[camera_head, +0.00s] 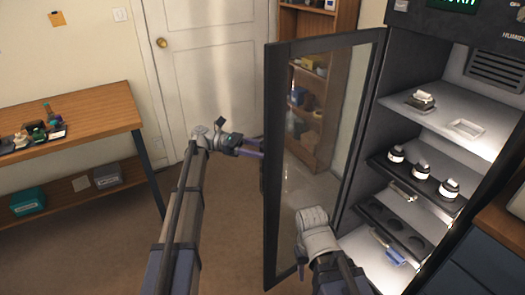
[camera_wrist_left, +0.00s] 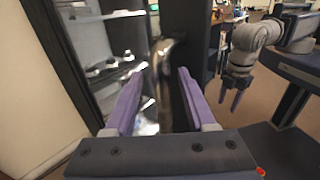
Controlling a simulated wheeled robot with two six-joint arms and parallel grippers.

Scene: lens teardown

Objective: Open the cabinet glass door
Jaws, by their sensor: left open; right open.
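The cabinet's glass door (camera_head: 310,150) has a dark frame and stands swung out from the cabinet (camera_head: 400,60), so the shelves show. My left gripper (camera_head: 252,147) is at the door's outer edge in the head view, its tips partly hidden there.
Inside the cabinet, a lit upper shelf (camera_head: 450,128) and a dark tray (camera_head: 412,182) hold small lens parts. A wooden table (camera_head: 100,105) with small items stands at the left. A white room door (camera_head: 205,60) is behind. Bare floor (camera_head: 110,240) lies between.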

